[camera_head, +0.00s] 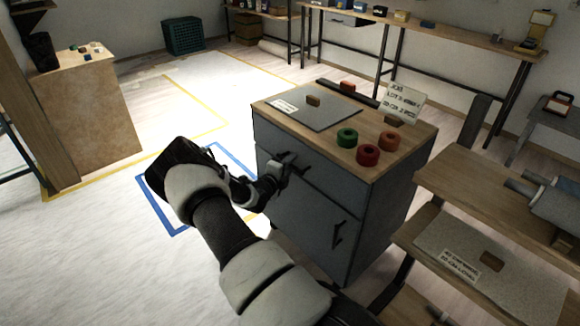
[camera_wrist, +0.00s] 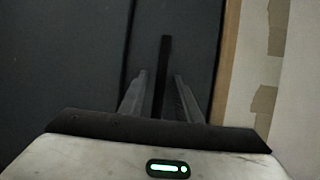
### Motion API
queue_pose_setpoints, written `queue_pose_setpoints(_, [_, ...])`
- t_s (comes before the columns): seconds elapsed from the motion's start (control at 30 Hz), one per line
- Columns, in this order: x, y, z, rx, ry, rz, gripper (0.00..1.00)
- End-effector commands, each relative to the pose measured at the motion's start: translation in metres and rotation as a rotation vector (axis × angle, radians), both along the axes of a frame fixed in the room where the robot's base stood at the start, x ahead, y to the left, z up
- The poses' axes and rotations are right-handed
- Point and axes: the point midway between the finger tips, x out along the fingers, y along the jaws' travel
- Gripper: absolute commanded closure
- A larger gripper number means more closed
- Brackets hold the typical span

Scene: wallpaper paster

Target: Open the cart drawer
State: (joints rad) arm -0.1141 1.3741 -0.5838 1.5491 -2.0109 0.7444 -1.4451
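The cart (camera_head: 385,215) has a wooden top and a dark grey front. Its drawer (camera_head: 325,187) is the upper front panel, which looks flush with the cart. My gripper (camera_head: 285,172) is at the drawer's dark handle, which it partly hides in the head view. In the wrist view the handle (camera_wrist: 164,60) is a black bar that runs between the two fingers of my gripper (camera_wrist: 160,76). The fingers are open, with a gap on each side of the bar. Whether the fingertips reach past the bar is hard to tell.
Below the drawer is a cupboard door with its own handle (camera_head: 337,235). A wooden bench (camera_head: 450,180) is close on the right. The floor left of the cart is clear.

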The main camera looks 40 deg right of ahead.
Motion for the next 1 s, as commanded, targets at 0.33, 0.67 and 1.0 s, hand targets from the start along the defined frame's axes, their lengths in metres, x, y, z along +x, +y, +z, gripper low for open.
queue_pose_setpoints(0.33, [0.0,0.0,0.0,0.0,0.0,0.0,0.98])
queue_pose_setpoints(0.67, [0.0,0.003,0.0,0.0,0.0,0.0,1.0])
queue_pose_setpoints(1.0, [-0.003,0.051,0.002,0.001,0.002,0.004,1.0])
